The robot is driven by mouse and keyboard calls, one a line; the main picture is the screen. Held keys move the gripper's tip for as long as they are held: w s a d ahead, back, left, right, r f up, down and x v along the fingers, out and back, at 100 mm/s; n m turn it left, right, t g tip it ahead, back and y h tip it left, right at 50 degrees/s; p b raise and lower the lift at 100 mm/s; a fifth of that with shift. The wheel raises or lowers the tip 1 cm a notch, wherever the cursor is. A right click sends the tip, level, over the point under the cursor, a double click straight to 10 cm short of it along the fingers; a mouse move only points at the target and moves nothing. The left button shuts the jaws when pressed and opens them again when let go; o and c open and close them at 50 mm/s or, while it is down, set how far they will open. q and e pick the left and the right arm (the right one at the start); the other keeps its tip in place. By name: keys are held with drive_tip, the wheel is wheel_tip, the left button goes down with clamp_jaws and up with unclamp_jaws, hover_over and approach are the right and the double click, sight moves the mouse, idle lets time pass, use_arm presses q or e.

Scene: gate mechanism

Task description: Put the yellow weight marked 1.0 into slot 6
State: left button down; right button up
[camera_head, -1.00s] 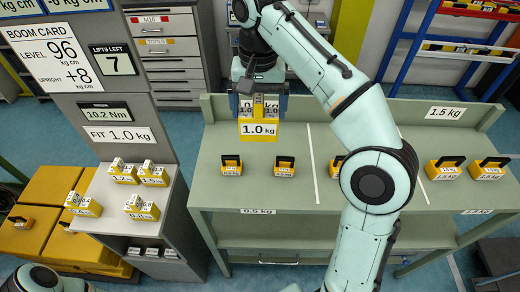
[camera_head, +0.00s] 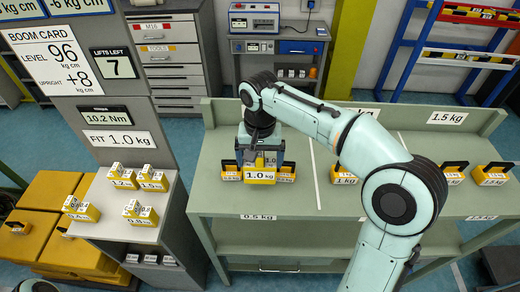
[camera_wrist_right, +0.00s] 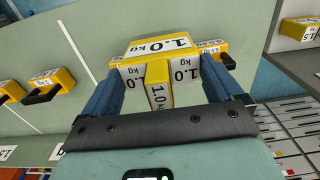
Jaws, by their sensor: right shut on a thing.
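My right gripper (camera_head: 262,160) is shut on a yellow weight marked 1.0 kg (camera_head: 259,177). The weight also shows in the right wrist view (camera_wrist_right: 155,46), with white 1.0 kg labels on its faces, between the two blue fingers (camera_wrist_right: 160,90). In the head view it appears over the left part of the green bench (camera_head: 300,203), between two small yellow weights with black handles. I cannot tell whether it hangs above the bench or touches it. I cannot make out a slot marked 6. My left gripper is not in view.
Several yellow weights (camera_head: 491,175) stand on the bench to the right. A grey stand (camera_head: 168,213) at left carries more marked weights (camera_head: 140,212). A panel reads FIT 1.0 kg (camera_head: 119,138). Yellow blocks (camera_head: 50,192) lie at far left.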

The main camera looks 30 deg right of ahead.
sight(260, 167)
wheel_tip(260, 167, down, 3)
drive_tip(key=shift+w+f+b, duration=0.1)
drive_tip(key=shift+w+b, duration=0.05)
drive_tip(key=shift+b, duration=0.15)
drive_tip(key=shift+f, duration=0.4)
drive_tip(key=o, duration=1.7)
